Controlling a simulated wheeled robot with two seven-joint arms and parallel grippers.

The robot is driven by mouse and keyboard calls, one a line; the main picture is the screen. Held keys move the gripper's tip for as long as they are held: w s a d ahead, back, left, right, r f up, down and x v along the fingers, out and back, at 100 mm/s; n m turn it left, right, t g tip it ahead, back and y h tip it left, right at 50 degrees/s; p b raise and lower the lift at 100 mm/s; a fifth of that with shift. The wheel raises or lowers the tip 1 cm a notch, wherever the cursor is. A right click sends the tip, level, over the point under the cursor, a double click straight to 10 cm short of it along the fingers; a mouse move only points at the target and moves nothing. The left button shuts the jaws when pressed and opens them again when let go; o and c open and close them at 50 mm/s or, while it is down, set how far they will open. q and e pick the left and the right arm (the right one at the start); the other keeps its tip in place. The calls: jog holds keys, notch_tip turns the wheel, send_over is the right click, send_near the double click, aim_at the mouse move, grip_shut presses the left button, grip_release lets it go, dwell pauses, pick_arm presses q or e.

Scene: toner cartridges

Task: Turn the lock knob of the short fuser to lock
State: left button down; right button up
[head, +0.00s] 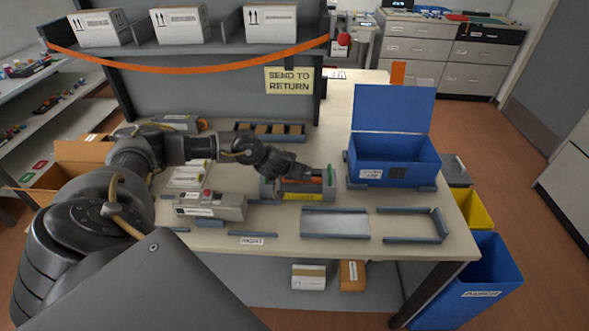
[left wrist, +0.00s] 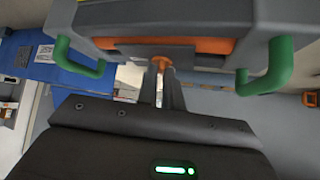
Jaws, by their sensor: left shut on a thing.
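The short fuser (head: 327,190) is a grey unit with a yellow label on its front and a green part at its right end. It lies on the table in the head view, partly hidden by my left gripper (head: 300,174). In the left wrist view the fuser's grey body (left wrist: 190,17) fills the top, with a green handle (left wrist: 272,68) on each side. The orange lock knob (left wrist: 161,62) sits at its middle. My left gripper (left wrist: 161,82) is shut on the knob at its fingertips. My right gripper is not in view.
A longer grey unit (head: 210,207) lies left of the fuser. An open blue box (head: 393,158) stands to the right. A grey plate (head: 335,223) and a grey bracket (head: 412,238) lie in front. A tray of brown blocks (head: 270,132) is behind. A shelf (head: 200,48) stands at the back.

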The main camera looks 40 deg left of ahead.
pick_arm(q)
jog(key=shift+a, duration=0.1)
jog(key=m+h, duration=0.1)
jog(key=m, duration=0.1)
jog(key=m+h, duration=0.2)
jog(key=shift+a, duration=0.35)
jog(key=m+h, duration=0.2)
jog(key=m, duration=0.1)
jog(key=shift+w+a+m+g+h, duration=0.1)
jog(key=shift+a+m+g+h, duration=0.2)
jog(key=shift+h, duration=0.1)
jog(key=m+h, duration=0.1)
jog(key=m+g+b, duration=0.1)
jog(key=shift+w+a+f+m+h, duration=0.1)
jog(key=shift+w+m+h, duration=0.05)
jog(key=shift+m+h, duration=0.2)
jog(key=shift+w+a+m+g+h+b, duration=0.1)
jog(key=shift+m+g+h+b, duration=0.4)
jog(key=shift+m+b, duration=0.3)
jog(key=shift+w+a+m+g+h+b, duration=0.1)
jog(key=shift+m+g+h+b, duration=0.35)
jog(key=shift+m+b, duration=0.3)
jog(key=shift+s, duration=0.1)
jog(key=c, duration=1.5)
grip_release()
jog(key=shift+c, duration=0.2)
